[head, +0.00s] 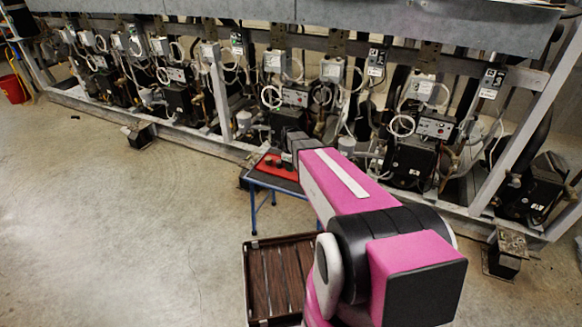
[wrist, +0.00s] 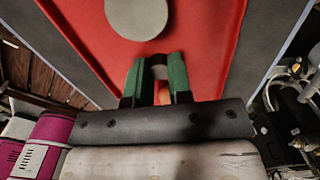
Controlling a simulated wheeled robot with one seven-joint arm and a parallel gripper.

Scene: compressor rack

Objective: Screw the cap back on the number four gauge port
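My gripper (wrist: 158,66) is over a red tray (wrist: 205,50) in the wrist view. Its two green fingers stand apart, with a small grey rounded piece between their tips. I cannot tell whether they grip it or whether it is the cap. An orange bit (wrist: 164,96) shows lower between the fingers. A grey round disc (wrist: 138,15) lies on the tray beyond the fingertips. In the head view, dark round pieces (head: 268,161) sit on the red tray, and my arm hides the fingers. I cannot make out the number four gauge port on the compressor rack (head: 220,100).
The tray rests on a small blue-legged stand (head: 253,208) in front of the rack. A brown slatted crate (head: 252,285) is on the floor nearby. Compressors with looped pale hoses line the rack, behind metal posts (head: 535,105). The floor at left is open.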

